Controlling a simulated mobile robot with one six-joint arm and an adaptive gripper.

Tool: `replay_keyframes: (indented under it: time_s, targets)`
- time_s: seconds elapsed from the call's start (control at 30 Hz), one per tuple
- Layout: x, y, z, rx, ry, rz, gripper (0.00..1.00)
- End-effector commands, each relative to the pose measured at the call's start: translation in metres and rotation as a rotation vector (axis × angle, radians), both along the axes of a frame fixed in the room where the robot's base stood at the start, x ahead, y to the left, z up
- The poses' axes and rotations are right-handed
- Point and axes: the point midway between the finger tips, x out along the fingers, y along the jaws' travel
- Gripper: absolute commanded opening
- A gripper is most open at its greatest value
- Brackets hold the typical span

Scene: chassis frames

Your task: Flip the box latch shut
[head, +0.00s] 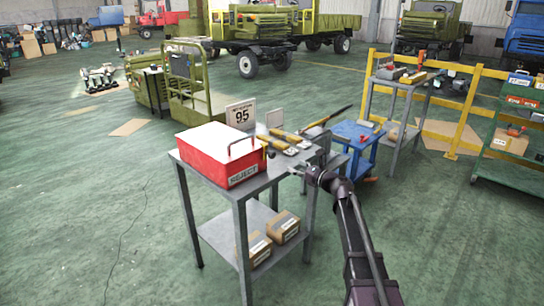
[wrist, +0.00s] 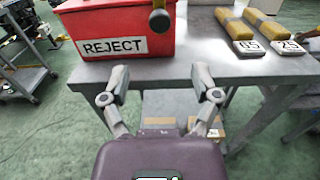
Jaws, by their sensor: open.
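A red box (head: 212,163) with a white top and a REJECT label stands on a grey metal table (head: 285,165). My gripper (wrist: 160,80) is open and empty, in front of the table edge, below and apart from the lever. It shows small in the head view (head: 301,172).
Yellow-handled tools (wrist: 255,25) with tags 65 and 25 lie right of the box. A 95 sign (head: 240,114) stands behind it. Cartons (head: 284,226) sit on the lower shelf. A blue cart (head: 357,135) stands behind the table. Floor at the left is clear.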

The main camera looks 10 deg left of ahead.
Motion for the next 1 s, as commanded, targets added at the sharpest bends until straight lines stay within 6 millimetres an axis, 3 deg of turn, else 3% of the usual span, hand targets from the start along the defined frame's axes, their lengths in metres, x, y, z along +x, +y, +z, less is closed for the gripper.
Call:
replay_keyframes:
  time_s: [0.7,1.0]
  targets:
    - [0.064,0.08,0.0,-0.001,0.001,0.0,0.79]
    - [0.077,0.095,0.0,-0.001,0.001,-0.002,0.79]
